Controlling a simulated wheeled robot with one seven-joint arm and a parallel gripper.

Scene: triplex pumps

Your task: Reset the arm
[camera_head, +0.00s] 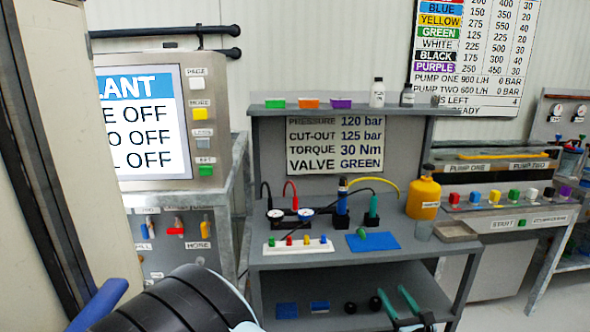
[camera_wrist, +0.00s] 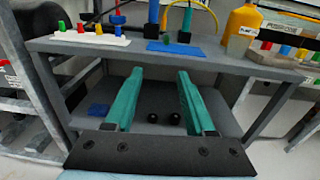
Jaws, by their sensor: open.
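My gripper (camera_wrist: 160,73) shows two teal fingers spread well apart in the wrist view, with nothing between their tips. The fingers point toward the grey workbench (camera_wrist: 235,67), and its lower shelf shows behind and between them. In the head view my gripper (camera_head: 393,290) is low in front of the same workbench (camera_head: 300,259), by the lower shelf. I cannot tell whether the tips are over the shelf or short of it. My dark arm reaches in from the bottom of the head view.
On the bench top are a white strip of coloured valves (camera_head: 298,246), a blue mat (camera_head: 372,241) and a yellow bottle (camera_head: 423,197). Two black knobs (camera_wrist: 163,118) and a blue block (camera_head: 319,307) lie on the lower shelf. A control screen (camera_head: 142,125) stands left; a button console (camera_head: 500,212) stands right.

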